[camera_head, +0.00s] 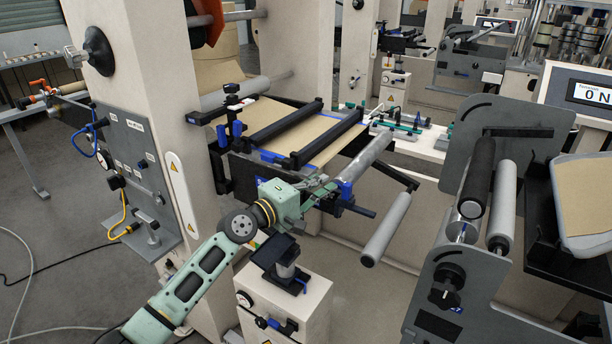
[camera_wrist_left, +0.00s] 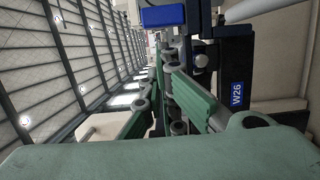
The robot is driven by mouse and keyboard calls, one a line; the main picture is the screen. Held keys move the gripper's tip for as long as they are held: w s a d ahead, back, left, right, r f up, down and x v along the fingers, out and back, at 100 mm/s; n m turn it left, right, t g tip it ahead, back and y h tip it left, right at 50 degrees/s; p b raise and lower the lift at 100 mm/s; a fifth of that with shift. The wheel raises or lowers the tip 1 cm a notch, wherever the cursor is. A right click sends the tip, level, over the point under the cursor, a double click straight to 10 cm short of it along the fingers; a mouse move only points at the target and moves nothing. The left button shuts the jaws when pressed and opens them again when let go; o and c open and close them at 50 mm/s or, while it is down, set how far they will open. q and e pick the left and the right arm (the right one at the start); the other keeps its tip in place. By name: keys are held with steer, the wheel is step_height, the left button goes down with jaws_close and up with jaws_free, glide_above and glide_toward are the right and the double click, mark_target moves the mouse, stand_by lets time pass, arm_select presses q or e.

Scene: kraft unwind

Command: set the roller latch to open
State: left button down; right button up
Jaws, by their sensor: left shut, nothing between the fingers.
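My left arm comes in from the bottom left. Its green gripper (camera_head: 328,188) is shut and empty at the near end of the silver roller (camera_head: 368,155) of the unwind. The closed green fingers (camera_wrist_left: 172,95) also show in the left wrist view. A blue part (camera_head: 345,190), perhaps belonging to the roller latch, sits just right of the fingertips. I cannot tell whether they touch. In the wrist view a blue block (camera_wrist_left: 163,16) stands beyond the fingers. The latch's setting cannot be made out. My right gripper is not in view.
Two black bars (camera_head: 325,139) cross the kraft web. A free-hanging grey roller (camera_head: 387,228) lies right of the gripper. A white cabinet (camera_head: 285,302) with a black-topped post stands below it. A grey side plate (camera_head: 500,140) with rollers stands at right.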

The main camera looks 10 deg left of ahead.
mark_target(346, 191)
arm_select(q)
steer(key=shift+s+d+f, duration=0.1)
steer(key=shift+s+d, duration=0.05)
steer(key=shift+d, duration=0.35)
steer(key=d+p, duration=0.1)
steer(key=s+d+p, duration=0.1)
steer(key=d, duration=0.1)
steer(key=s+d+p, duration=0.1)
steer(key=d+p, duration=0.1)
steer(key=shift+d+r, duration=0.1)
steer(key=shift+r, duration=0.1)
steer(key=shift+s+d, duration=0.1)
steer(key=shift+d, duration=0.1)
steer(key=shift+a+f, duration=0.1)
steer(key=shift+f, duration=0.1)
